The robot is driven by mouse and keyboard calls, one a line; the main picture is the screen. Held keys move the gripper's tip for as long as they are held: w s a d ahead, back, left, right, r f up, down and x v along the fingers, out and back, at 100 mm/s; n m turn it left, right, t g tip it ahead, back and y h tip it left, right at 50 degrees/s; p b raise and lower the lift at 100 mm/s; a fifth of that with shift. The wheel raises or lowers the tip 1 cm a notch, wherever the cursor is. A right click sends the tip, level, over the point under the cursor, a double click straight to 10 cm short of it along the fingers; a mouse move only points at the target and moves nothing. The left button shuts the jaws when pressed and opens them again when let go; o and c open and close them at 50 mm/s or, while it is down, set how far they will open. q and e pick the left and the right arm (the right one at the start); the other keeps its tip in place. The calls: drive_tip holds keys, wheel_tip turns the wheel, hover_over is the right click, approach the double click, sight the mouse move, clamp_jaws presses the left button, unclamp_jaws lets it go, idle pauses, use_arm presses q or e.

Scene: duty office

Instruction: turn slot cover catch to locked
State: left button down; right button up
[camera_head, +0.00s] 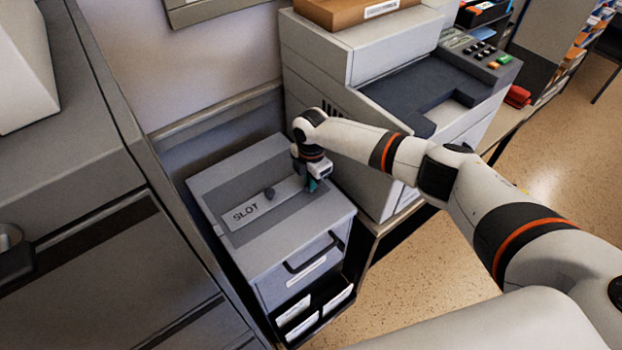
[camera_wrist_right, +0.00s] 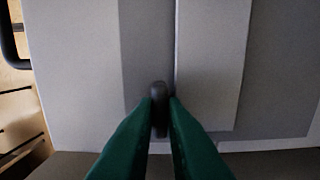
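My right gripper (camera_head: 313,185) points down at the cover's right end. In the right wrist view its green fingers (camera_wrist_right: 161,100) are closed on both sides of a small dark upright piece, the slot cover catch (camera_wrist_right: 159,90), beside the cover's edge (camera_wrist_right: 210,70). In the head view the catch is hidden by the gripper. I cannot read a locked or unlocked mark. My left gripper is not in view.
The box (camera_head: 278,255) has a front handle (camera_head: 312,254) and labelled holders below. A large grey machine (camera_head: 345,60) stands close behind and right of it. A grey cabinet (camera_head: 75,230) stands on the left. Open floor (camera_head: 410,285) lies to the right.

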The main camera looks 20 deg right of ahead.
drive_tip(key=shift+m, duration=0.3)
clamp_jaws()
drive_tip(key=m+p, duration=0.1)
drive_tip(key=m, duration=0.2)
drive_tip(key=shift+r+p, duration=0.15)
drive_tip(key=shift+p, duration=0.25)
drive_tip(key=m+p, duration=0.1)
drive_tip(key=m, duration=0.4)
drive_tip(key=shift+p, duration=0.4)
drive_tip(key=m+p, duration=0.2)
drive_tip(key=m, duration=0.3)
drive_tip(key=shift+m+p, duration=0.6)
drive_tip(key=shift+m, duration=1.5)
drive_tip(key=shift+w, duration=0.1)
drive_tip(key=o, duration=0.7)
unclamp_jaws()
